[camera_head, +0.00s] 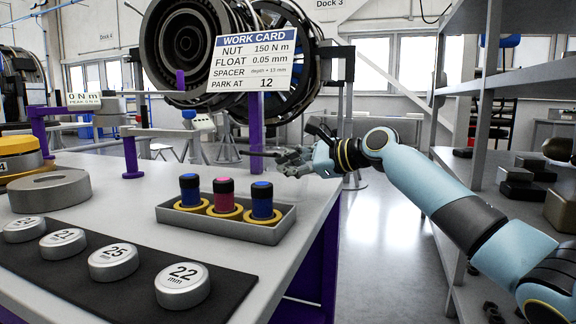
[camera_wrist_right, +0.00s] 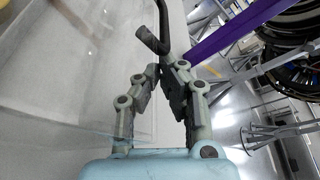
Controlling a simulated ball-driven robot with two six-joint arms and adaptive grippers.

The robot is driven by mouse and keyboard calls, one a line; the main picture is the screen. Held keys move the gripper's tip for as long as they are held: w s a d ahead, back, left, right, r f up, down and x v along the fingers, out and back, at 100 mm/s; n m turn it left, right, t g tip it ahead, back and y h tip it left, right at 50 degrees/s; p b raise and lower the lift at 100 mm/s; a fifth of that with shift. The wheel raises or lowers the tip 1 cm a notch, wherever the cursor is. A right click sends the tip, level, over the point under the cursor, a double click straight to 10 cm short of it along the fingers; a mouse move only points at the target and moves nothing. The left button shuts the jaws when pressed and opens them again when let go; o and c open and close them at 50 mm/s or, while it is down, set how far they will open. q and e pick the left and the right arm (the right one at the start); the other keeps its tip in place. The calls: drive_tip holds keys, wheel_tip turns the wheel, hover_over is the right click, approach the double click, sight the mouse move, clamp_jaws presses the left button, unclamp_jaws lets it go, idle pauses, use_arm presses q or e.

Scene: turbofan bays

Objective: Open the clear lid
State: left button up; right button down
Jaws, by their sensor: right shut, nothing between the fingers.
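My right gripper (camera_head: 286,159) reaches over the bench's right side from the right. It also shows in the right wrist view (camera_wrist_right: 161,72), its fingertips close together with nothing between them. A dark bent bar (camera_wrist_right: 152,40) lies just beyond the fingertips; I cannot tell whether they touch it or what it is fixed to. In the right wrist view, a faint see-through sheet (camera_wrist_right: 62,70) seems to cover the pale surface at the left. It may be the clear lid, but its edges and position are not clear. My left gripper is not in view.
A grey tray (camera_head: 228,234) with three capped pieces stands near the bench's right edge. Several numbered discs lie on a black mat (camera_head: 78,262). A work card (camera_head: 253,64) hangs before the engine. A shelf rack (camera_head: 465,120) stands right, beyond open floor.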

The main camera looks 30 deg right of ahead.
use_arm(q)
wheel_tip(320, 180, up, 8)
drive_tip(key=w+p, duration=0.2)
drive_tip(key=p, duration=0.5)
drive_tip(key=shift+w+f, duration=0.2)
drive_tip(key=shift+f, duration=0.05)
use_arm(e)
drive_tip(key=r, duration=0.1)
drive_tip(key=s+a+r+n, duration=0.1)
drive_tip(key=r, duration=0.1)
drive_tip(key=r+n+t, duration=0.1)
drive_tip(key=shift+s+a+r, duration=0.25)
drive_tip(key=shift+a, duration=0.1)
